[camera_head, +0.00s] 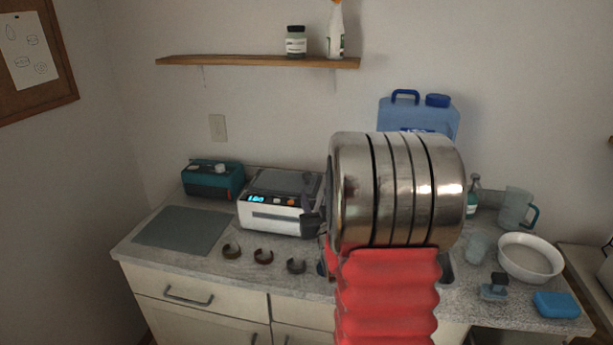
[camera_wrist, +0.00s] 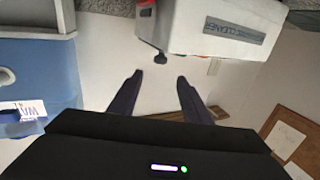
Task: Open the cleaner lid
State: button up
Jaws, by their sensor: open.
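The cleaner (camera_head: 278,219) is a white box with a lit blue display, standing on the counter left of my arm. Its grey lid (camera_head: 285,183) lies flat on top and looks closed. The wrist view is upside down; there the cleaner's labelled side (camera_wrist: 225,32) is at the top, with a small black knob (camera_wrist: 160,57) at its corner. My gripper (camera_wrist: 158,80) is open and empty, its two dark fingers apart and pointing toward the knob, with no contact visible. In the head view my arm hides most of the gripper.
A teal device (camera_head: 212,180) and a grey mat (camera_head: 181,231) are left of the cleaner. Several dark rings (camera_head: 263,257) lie in front. A blue jug (camera_head: 418,114) stands behind my arm. A white bowl (camera_head: 530,258) and a blue sponge (camera_head: 556,305) are at right. A shelf (camera_head: 258,61) hangs above.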

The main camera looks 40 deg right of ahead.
aim_at(308, 177)
jog(key=x, duration=1.3)
jog(key=shift+w+d, duration=0.15)
jog(key=shift+w, duration=0.1)
grip_shut()
dwell(0.5)
